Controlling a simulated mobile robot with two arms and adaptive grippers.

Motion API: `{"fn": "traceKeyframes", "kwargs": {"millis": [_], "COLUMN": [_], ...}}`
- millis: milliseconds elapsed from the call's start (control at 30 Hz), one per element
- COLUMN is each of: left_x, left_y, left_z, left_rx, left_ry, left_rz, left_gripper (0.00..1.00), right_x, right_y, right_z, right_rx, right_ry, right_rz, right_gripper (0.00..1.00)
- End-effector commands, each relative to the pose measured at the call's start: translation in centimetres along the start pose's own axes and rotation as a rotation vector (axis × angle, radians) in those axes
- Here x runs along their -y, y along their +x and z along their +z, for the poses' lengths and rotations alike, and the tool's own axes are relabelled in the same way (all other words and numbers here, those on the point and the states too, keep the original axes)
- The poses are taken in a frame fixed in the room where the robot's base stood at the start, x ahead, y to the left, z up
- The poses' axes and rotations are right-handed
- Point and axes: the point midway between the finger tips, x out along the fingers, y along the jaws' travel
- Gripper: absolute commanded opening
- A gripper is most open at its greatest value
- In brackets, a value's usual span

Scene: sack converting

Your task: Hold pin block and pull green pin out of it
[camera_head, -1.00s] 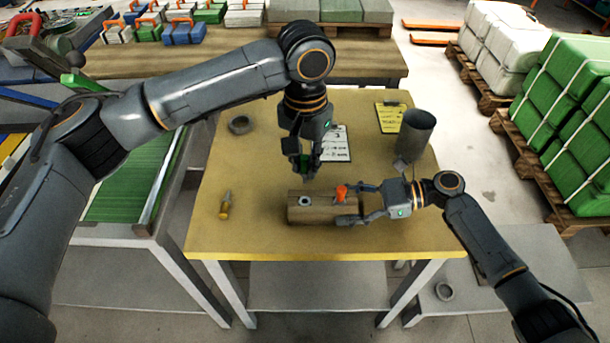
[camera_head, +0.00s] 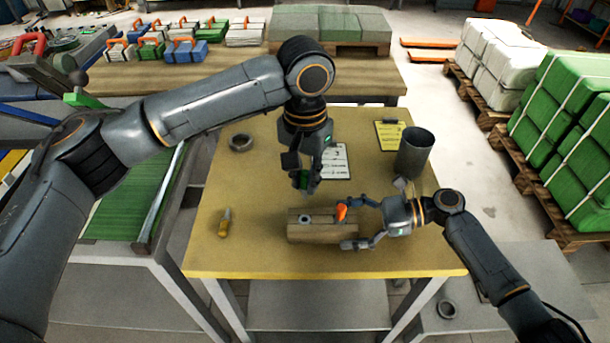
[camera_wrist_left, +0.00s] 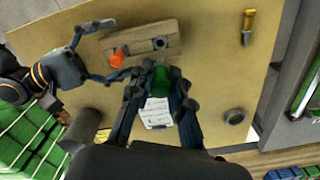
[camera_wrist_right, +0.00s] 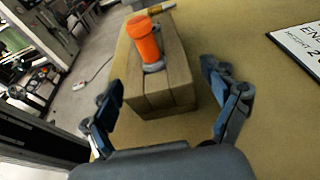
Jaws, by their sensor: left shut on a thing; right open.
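The wooden pin block (camera_head: 322,228) lies on the yellow table, with an orange pin (camera_head: 341,211) standing in its right end and an empty-looking ringed hole (camera_head: 304,218) in its left part. The orange pin also shows in the right wrist view (camera_wrist_right: 144,42). My left gripper (camera_head: 305,183) is shut on the green pin (camera_wrist_left: 160,82), held above and behind the block, apart from it. My right gripper (camera_head: 352,222) is open at the block's right end; in the right wrist view its fingers (camera_wrist_right: 165,120) are spread on either side of the block, with gaps.
A yellow-handled tool (camera_head: 225,222) lies left of the block. A grey ring (camera_head: 241,142) is at the table's back left. A dark cylinder cup (camera_head: 414,153) and a yellow clipboard (camera_head: 390,136) are at the back right. A white sheet (camera_head: 336,161) lies behind my left gripper.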

Motion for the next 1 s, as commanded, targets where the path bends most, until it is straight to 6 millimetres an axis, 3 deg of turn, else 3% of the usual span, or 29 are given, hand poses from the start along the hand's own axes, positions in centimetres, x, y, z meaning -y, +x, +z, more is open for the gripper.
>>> {"fn": "traceKeyframes", "kwargs": {"millis": [33, 100, 133, 533, 1000], "left_x": [0.0, 0.0, 0.0, 0.0, 0.0], "left_y": [0.0, 0.0, 0.0, -0.1, -0.6], "left_z": [0.0, 0.0, 0.0, 0.0, 0.0], "left_rx": [0.000, 0.000, 0.000, 0.000, 0.000], "left_ry": [0.000, 0.000, 0.000, 0.000, 0.000], "left_rz": [0.000, 0.000, 0.000, 0.000, 0.000], "left_gripper": [0.00, 0.00, 0.00, 0.00, 0.00], "right_x": [0.0, 0.0, 0.0, 0.0, 0.0], "right_y": [0.0, 0.0, 0.0, -0.2, -2.5], "right_z": [0.0, 0.0, 0.0, 0.0, 0.0], "right_rx": [0.000, 0.000, 0.000, 0.000, -0.001], "right_ry": [0.000, 0.000, 0.000, 0.000, 0.000], "right_rz": [0.000, 0.000, 0.000, 0.000, -0.001], "right_gripper": [0.87, 0.99, 1.00, 1.00, 1.00]}}
